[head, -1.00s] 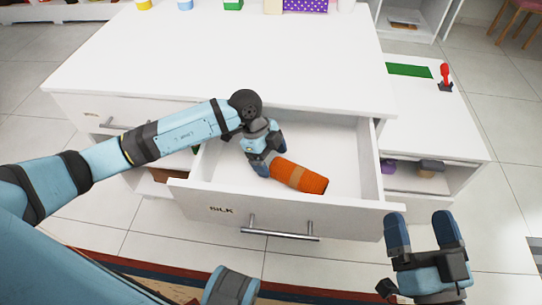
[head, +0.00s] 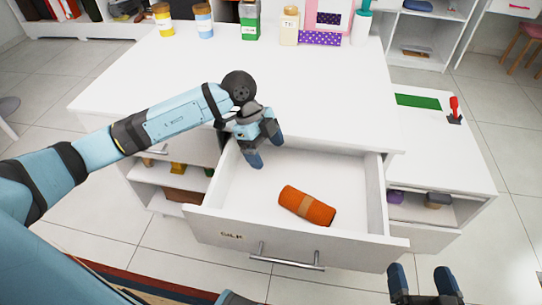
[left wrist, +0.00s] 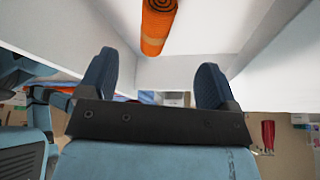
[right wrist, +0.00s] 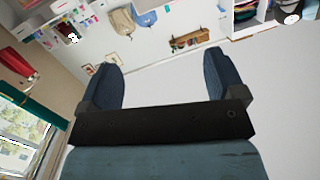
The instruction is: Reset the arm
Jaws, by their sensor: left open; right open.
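My left gripper (head: 265,148) is open and empty above the back left of the open drawer (head: 355,226). A rolled orange cloth with a tan band (head: 307,206) lies on the drawer's floor, to the right of and in front of that gripper, apart from it. In the left wrist view the orange roll (left wrist: 158,25) shows beyond the two spread fingers (left wrist: 153,88). My right gripper (head: 426,284) is open and empty at the bottom right of the head view, to the right of the drawer front. Its spread fingers (right wrist: 163,82) hold nothing in the right wrist view.
The white cabinet top (head: 290,90) is clear in the middle, with jars, a green carton (head: 250,22) and a purple dotted box (head: 320,38) at its back. A lower side top (head: 430,140) holds a green mat (head: 418,101) and a red-handled item (head: 454,108). Drawer walls surround the roll.

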